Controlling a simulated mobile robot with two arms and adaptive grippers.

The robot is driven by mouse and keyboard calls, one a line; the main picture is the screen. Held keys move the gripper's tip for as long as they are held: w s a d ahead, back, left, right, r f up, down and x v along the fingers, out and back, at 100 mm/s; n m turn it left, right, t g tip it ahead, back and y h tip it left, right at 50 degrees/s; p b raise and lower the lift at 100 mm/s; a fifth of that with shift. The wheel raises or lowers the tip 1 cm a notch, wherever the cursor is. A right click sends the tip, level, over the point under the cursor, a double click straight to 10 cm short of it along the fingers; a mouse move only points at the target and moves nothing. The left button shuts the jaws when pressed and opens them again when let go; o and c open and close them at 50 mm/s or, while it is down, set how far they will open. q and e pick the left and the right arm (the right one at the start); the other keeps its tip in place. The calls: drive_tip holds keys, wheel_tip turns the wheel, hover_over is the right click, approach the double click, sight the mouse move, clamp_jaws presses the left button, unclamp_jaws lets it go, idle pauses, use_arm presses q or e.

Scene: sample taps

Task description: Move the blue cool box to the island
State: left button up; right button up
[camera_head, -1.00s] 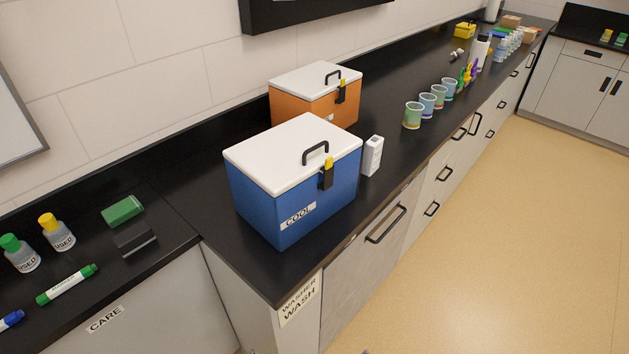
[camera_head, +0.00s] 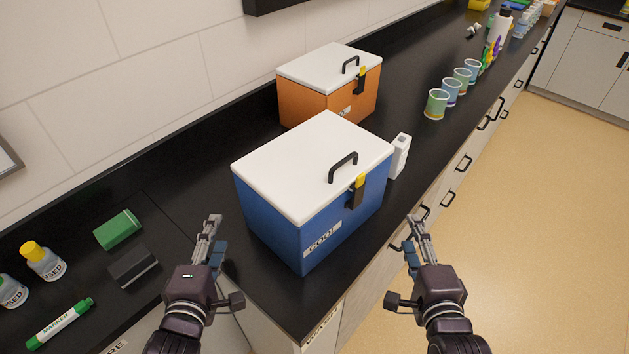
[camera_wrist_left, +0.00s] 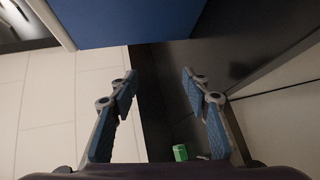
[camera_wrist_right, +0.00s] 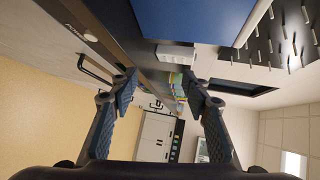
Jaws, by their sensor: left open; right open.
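The blue cool box (camera_head: 285,225) has a white lid with a black handle, a yellow-and-black latch and a COOL label. It stands upright and closed on the black counter. Its blue side fills the top of the left wrist view (camera_wrist_left: 140,20) and shows at the top of the right wrist view (camera_wrist_right: 190,18). My left gripper (camera_head: 210,240) is open and empty at the box's left, apart from it. My right gripper (camera_head: 415,240) is open and empty at the box's right, over the counter's front edge. The island is not identifiable here.
An orange box (camera_head: 330,100) stands behind the blue one. A small white device (camera_head: 400,155) is close to its right side. Several cups (camera_head: 437,103) line the counter further back. A green block (camera_head: 118,229), a dark eraser-like block (camera_head: 134,267) and a marker (camera_head: 60,323) lie left. Floor at right is clear.

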sight(241, 202)
use_arm(q)
drive_tip(key=shift+v, duration=1.15)
drive_tip(key=x, duration=1.4)
drive_tip(key=shift+w+r, duration=0.1)
drive_tip(key=shift+w, duration=0.25)
use_arm(e)
drive_tip(key=x, duration=1.2)
drive_tip(key=shift+w+r, duration=0.1)
drive_tip(key=shift+w, duration=0.1)
use_arm(q)
drive_tip(key=shift+w+d, duration=0.2)
drive_tip(key=shift+d, duration=0.15)
use_arm(e)
drive_tip(key=shift+w+a, duration=0.2)
drive_tip(key=shift+a, duration=0.05)
use_arm(q)
drive_tip(key=shift+d, duration=0.3)
use_arm(e)
drive_tip(key=shift+a, duration=0.25)
use_arm(q)
drive_tip(key=shift+s+d, duration=0.15)
use_arm(e)
drive_tip(key=shift+s+a, duration=0.2)
drive_tip(key=shift+a, duration=0.05)
use_arm(q)
drive_tip(key=shift+d, duration=0.15)
use_arm(e)
drive_tip(key=shift+w, duration=0.1)
